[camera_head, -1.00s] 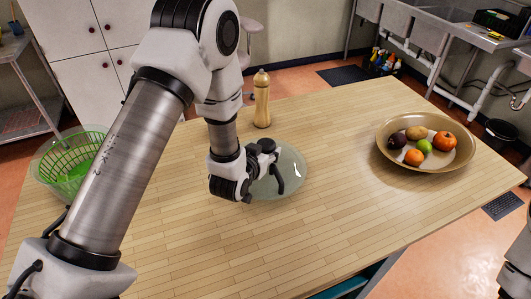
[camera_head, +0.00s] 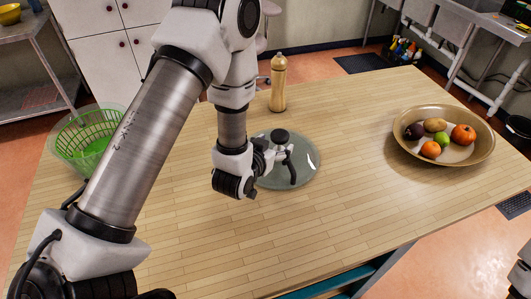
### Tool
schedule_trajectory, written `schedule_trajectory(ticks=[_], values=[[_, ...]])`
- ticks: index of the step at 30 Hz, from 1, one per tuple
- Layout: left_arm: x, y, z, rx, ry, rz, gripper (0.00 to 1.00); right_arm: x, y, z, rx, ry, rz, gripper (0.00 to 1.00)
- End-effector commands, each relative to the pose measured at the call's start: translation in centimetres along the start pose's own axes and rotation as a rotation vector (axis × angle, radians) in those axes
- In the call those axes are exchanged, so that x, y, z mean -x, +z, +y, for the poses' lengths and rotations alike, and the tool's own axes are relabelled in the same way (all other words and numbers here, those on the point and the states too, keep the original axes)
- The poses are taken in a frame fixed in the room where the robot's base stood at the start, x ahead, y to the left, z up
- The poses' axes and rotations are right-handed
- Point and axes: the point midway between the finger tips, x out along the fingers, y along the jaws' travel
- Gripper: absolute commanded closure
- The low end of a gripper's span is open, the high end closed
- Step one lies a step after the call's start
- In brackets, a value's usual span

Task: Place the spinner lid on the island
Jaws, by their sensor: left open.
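The spinner lid (camera_head: 309,164) is a round, translucent grey-green disc with a black knob (camera_head: 280,136). It lies flat on the wooden island (camera_head: 330,220), near the middle. My left gripper (camera_head: 280,160) is over the lid's near left part, with its black fingers apart and nothing held between them. The knob shows just beyond the fingers. The gripper and wrist hide the lid's left edge, and I cannot tell whether a finger touches the lid. My right gripper is out of view.
A green spinner basket in a clear bowl (camera_head: 80,143) stands at the island's left edge. A wooden pepper mill (camera_head: 278,85) stands behind the lid. A wide tan bowl (camera_head: 480,153) with several fruits and vegetables is at the right. The front of the island is clear.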

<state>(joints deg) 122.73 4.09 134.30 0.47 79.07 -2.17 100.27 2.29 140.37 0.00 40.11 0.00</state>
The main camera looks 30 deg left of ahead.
Motion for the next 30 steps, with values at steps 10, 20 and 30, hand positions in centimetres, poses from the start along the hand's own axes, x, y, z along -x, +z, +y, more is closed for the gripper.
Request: schedule_trajectory(ticks=[10, 20, 30], values=[[6.8, -0.9, 0.0, 0.0, -0.001, -0.006, 0.25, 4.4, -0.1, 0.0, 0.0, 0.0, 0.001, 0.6], [7.9, -0.1, 0.0, 0.001, 0.0, 0.0, 0.25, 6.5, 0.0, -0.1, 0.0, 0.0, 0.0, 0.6], [7.8, 0.0, 0.0, 0.001, 0.0, 0.0, 0.25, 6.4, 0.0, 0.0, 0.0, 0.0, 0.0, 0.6]])
